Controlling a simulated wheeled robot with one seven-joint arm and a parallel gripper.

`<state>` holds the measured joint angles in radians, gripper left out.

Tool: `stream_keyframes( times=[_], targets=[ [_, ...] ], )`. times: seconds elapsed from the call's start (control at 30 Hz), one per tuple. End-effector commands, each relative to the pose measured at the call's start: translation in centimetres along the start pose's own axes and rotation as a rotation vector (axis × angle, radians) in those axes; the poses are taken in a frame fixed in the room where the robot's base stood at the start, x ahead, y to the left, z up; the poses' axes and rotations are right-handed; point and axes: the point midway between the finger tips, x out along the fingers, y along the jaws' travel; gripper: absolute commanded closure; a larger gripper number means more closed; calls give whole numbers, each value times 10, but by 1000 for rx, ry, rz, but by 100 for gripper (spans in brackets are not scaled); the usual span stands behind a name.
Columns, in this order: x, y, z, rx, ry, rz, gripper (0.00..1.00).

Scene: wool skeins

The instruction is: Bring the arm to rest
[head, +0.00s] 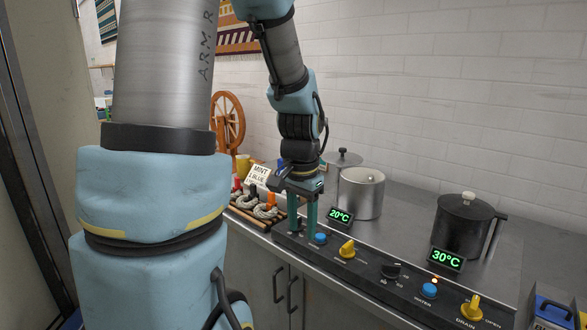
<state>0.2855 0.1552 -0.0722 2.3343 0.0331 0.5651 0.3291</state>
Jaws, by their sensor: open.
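My arm reaches up from the left front and bends down again to the counter in the head view. My gripper (303,229) points down over the front of the counter. Its two teal fingers are apart and nothing shows between them. The fingertips are close to the control panel's left end, near a blue button (320,238). I cannot tell whether they touch the panel.
A light metal pot (361,193) stands behind the 20°C display (340,217). A dark pot (464,225) stands behind the 30°C display (445,260). Grey wool skeins (265,210) lie on a slatted rack left of my gripper, by a "MINT 1 BLUE" card (259,174).

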Motion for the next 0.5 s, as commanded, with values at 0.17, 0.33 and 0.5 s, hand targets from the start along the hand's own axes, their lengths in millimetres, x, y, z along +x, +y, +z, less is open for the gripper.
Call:
stream_keyframes(
  times=[0.17,0.33,0.5],
  targets=[
    [2,-34,74,-458,34,-23,52],
    [4,-40,97,-614,48,-28,52],
    [4,-40,97,-617,48,-28,52]
  ],
)
